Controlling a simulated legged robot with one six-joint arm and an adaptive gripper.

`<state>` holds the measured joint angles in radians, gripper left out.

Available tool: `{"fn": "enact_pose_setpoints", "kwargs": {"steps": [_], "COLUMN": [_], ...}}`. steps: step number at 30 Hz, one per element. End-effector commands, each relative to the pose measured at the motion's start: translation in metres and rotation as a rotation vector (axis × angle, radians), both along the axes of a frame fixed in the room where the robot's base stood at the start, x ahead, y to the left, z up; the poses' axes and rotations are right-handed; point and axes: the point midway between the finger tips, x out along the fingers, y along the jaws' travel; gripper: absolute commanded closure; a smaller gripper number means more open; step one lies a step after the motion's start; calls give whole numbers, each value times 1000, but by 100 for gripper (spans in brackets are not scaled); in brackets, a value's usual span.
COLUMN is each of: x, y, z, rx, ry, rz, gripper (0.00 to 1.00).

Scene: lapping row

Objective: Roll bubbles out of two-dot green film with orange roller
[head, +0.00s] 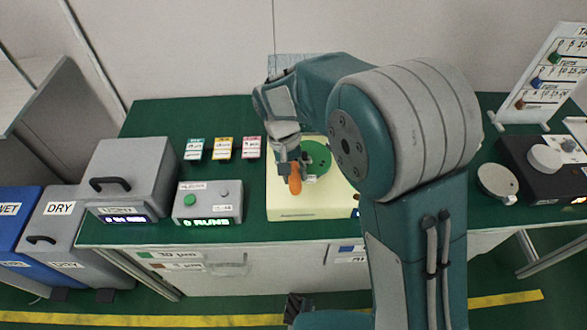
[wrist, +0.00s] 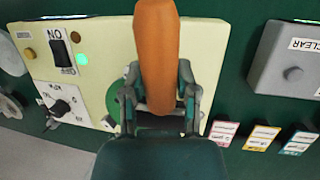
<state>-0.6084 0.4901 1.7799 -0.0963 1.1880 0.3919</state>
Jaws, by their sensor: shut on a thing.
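My gripper (head: 289,168) is shut on the orange roller (head: 295,184). In the wrist view the orange roller (wrist: 157,55) rises from between the gripper's fingers (wrist: 160,105). The gripper is above the cream machine (head: 290,207), at the left edge of the round green film (head: 317,156). The film shows dark dots, but my arm and gripper hide part of it. In the wrist view only a strip of the green film (wrist: 113,100) shows beside the fingers. I cannot tell whether the roller touches the film.
Three labelled cards (head: 222,148) lie left of the machine. A grey box with a green button (head: 208,203) and a grey lidded box (head: 125,180) stand further left. A black device (head: 545,165) and a sign stand (head: 553,75) are at the right. Green tabletop is free behind the cards.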

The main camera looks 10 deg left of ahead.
Motion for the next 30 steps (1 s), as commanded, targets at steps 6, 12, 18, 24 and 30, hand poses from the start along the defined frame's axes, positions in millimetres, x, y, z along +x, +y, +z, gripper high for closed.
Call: {"fn": "enact_pose_setpoints", "kwargs": {"steps": [6,12,18,24,30], "x": [-4,-4,-3,-3,-3], "y": [-1,-1,-1,-1,-1], "z": [0,3,16,30,44], "rx": [0,1,1,1,2], "ry": [1,-1,-2,-2,-3], "rz": [0,0,-1,-1,-1], "gripper": [100,100,100,100,100]}}
